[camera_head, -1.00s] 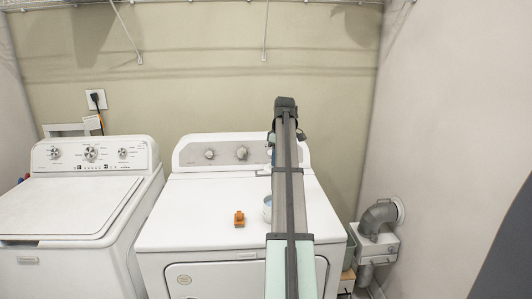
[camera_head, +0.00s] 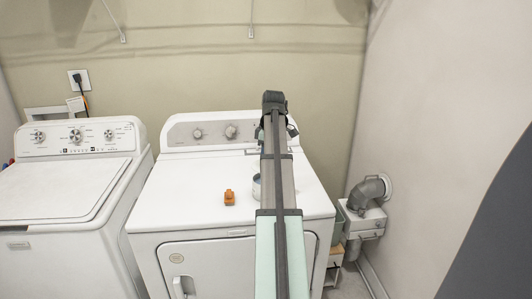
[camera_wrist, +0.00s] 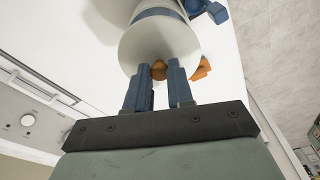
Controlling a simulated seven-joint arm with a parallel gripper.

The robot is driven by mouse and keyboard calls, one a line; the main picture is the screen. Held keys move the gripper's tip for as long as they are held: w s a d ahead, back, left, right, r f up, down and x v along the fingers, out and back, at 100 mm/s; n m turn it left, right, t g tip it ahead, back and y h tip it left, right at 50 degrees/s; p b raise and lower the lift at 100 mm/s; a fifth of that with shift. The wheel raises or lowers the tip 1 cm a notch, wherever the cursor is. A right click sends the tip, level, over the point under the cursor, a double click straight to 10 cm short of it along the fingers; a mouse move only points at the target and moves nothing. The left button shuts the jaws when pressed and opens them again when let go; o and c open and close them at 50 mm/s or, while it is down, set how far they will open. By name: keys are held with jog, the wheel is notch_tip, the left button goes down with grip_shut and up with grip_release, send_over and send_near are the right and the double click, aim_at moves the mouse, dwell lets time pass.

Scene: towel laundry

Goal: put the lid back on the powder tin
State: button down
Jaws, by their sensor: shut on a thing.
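In the wrist view, my gripper (camera_wrist: 159,72) is shut on the small orange-brown knob (camera_wrist: 158,66) of the round white lid (camera_wrist: 155,42). The powder tin (camera_wrist: 158,12), pale with a blue-grey band, shows just beyond the lid and lines up with it. I cannot tell whether the lid is seated on the rim or slightly apart. In the head view, the tin (camera_head: 256,189) stands on the dryer top, partly hidden behind my arm. My gripper and the lid are hidden there.
An orange object (camera_head: 230,197) sits on the dryer (camera_head: 190,205) left of the tin. In the wrist view, a blue object (camera_wrist: 214,12) is close beside the tin. A washer (camera_head: 65,190) stands left. A vent pipe (camera_head: 368,193) is at right. The dryer's left top is clear.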

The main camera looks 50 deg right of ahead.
jog(key=shift+f, duration=2.2)
jog(key=shift+f, duration=0.2)
dwell(0.5)
jog(key=shift+c, duration=2.2)
grip_release()
jog(key=shift+r, duration=0.15)
jog(key=shift+r, duration=3.35)
